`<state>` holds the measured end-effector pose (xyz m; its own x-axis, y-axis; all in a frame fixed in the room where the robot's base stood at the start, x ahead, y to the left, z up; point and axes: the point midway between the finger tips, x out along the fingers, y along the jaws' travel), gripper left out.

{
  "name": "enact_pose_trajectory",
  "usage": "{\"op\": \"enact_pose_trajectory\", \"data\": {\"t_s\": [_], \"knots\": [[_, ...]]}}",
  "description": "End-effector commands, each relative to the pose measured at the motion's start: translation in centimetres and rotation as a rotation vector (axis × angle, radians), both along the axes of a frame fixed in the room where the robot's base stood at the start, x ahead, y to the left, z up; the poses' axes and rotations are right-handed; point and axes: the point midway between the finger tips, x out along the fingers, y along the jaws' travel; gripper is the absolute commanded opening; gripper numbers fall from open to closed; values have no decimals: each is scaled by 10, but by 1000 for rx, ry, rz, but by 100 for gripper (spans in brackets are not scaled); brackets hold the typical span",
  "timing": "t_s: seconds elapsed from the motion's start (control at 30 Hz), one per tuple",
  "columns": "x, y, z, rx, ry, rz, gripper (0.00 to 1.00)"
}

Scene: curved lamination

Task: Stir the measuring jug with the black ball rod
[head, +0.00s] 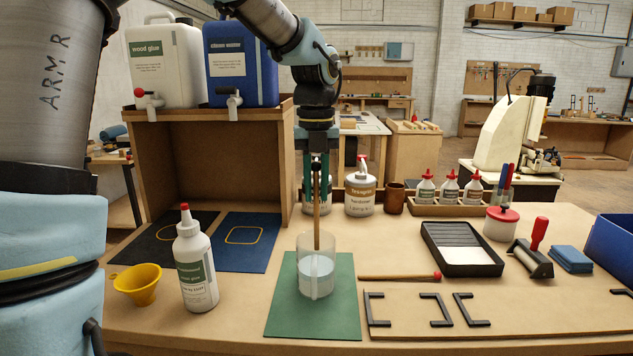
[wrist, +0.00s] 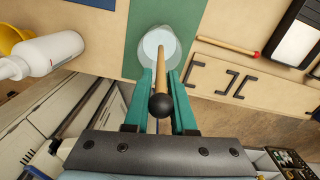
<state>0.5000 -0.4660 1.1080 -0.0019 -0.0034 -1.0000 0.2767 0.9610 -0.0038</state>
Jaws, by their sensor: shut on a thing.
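The measuring jug (head: 316,268) is a clear vessel with pale liquid in it, standing upright on a green mat (head: 283,300). It also shows in the wrist view (wrist: 154,41). My gripper (head: 314,193) is above the jug, its teal fingers shut on the black ball rod (head: 316,213). The rod is a wooden stick held near upright, with its black ball end (wrist: 160,105) up by the fingers. Its lower end reaches down into the jug. Whether the tip touches the bottom or wall is hard to tell.
A red-tipped rod (head: 405,277) and several black brackets (head: 430,312) lie right of the mat. A glue bottle (head: 194,262) and yellow funnel (head: 138,284) stand left. A black tray (head: 462,248) is at right. A wooden shelf (head: 210,165) stands behind.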

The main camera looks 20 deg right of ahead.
Motion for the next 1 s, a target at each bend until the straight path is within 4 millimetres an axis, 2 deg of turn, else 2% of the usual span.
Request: {"op": "enact_pose_trajectory", "data": {"t_s": [1.0], "knots": [[0,0,-78,1,0,-1,0]]}}
